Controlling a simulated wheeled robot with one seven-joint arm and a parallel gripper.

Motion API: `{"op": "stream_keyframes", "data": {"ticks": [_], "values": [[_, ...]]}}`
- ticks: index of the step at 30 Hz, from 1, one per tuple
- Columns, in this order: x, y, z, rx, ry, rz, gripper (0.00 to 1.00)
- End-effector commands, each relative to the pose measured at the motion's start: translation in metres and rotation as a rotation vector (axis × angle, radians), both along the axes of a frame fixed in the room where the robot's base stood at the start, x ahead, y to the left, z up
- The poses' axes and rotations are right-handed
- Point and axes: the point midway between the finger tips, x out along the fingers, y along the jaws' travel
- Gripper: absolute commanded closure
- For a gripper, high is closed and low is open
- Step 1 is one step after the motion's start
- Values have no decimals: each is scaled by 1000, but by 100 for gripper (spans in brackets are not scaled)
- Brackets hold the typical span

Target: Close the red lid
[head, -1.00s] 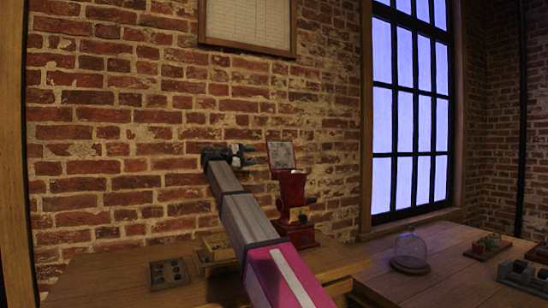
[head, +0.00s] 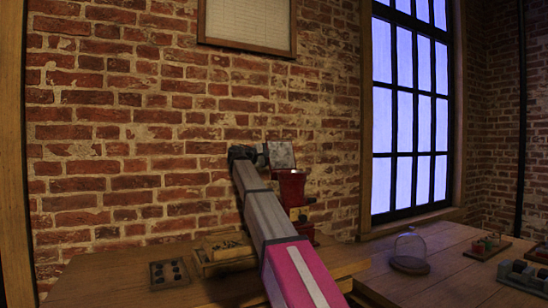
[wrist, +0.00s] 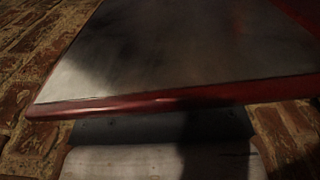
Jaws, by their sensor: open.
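The red machine (head: 292,190) stands on the wooden table against the brick wall, partly hidden by my arm. Its lid (head: 281,155) stands raised above the body, with a grey panel facing the head camera. In the wrist view the lid (wrist: 175,55) fills the upper part, very close, as a grey panel with a red rim. My gripper (head: 261,154) is open and just left of the lid. Its fingertips are hard to make out, and I cannot tell whether they touch the lid.
A wooden box (head: 226,254) and a small dark tray with round pieces (head: 169,273) lie on the table left of my arm. A glass dome (head: 410,250) stands on the right table, near a dark tray of blocks (head: 523,275). The brick wall is close behind.

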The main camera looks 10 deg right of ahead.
Motion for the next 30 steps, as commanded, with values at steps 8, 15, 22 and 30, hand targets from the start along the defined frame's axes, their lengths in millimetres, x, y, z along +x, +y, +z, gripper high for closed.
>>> {"op": "stream_keyframes", "data": {"ticks": [8,15,22,30], "values": [[0,0,0,0,0,0,75],[0,0,0,1,-2,-1,100],[-4,-1,3,16,-48,-1,100],[-16,-5,15,71,-216,-1,100]]}}
